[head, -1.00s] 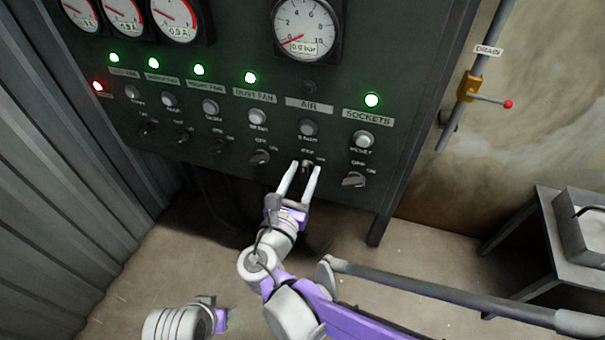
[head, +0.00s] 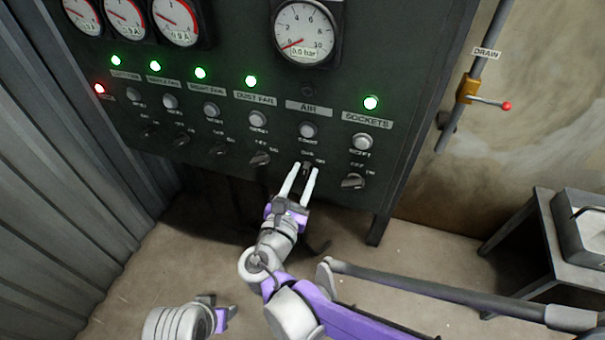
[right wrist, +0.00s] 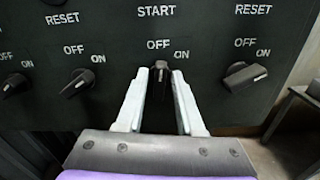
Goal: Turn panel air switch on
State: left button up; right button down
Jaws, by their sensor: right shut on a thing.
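The AIR switch is a small black knob (right wrist: 160,82) under the START button, below the OFF and ON labels. Its white mark points up, near OFF. My right gripper (head: 308,170) has its two pale fingers on either side of the knob, shut on it; it also shows in the right wrist view (right wrist: 160,76). The AIR lamp (head: 307,91) above is dark, and the gauge (head: 305,31) reads 0.0 bar. My left gripper (head: 218,314) is low in the head view, away from the panel; its fingers cannot be made out.
The SOCKETS knob (right wrist: 244,77) is to the right and the DUST FAN knob (right wrist: 77,82) to the left. Several green lamps and one red lamp (head: 99,88) are lit. A drain valve (head: 468,90) and a grey table (head: 545,235) stand at the right.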

jog(key=m+p, duration=0.2)
jog(key=m, duration=0.3)
jog(key=shift+d, duration=0.1)
jog(key=m+p, duration=0.1)
jog(key=m, duration=0.4)
jog(key=shift+d+f, duration=0.1)
jog(key=shift+f, duration=0.05)
jog(key=shift+m, duration=0.3)
jog(key=c, duration=0.8)
grip_release()
jog(key=shift+c, duration=0.2)
jog(key=shift+s, duration=0.15)
jog(key=v, duration=1)
jog(key=shift+s+p, duration=0.3)
jog(key=shift+p, duration=0.15)
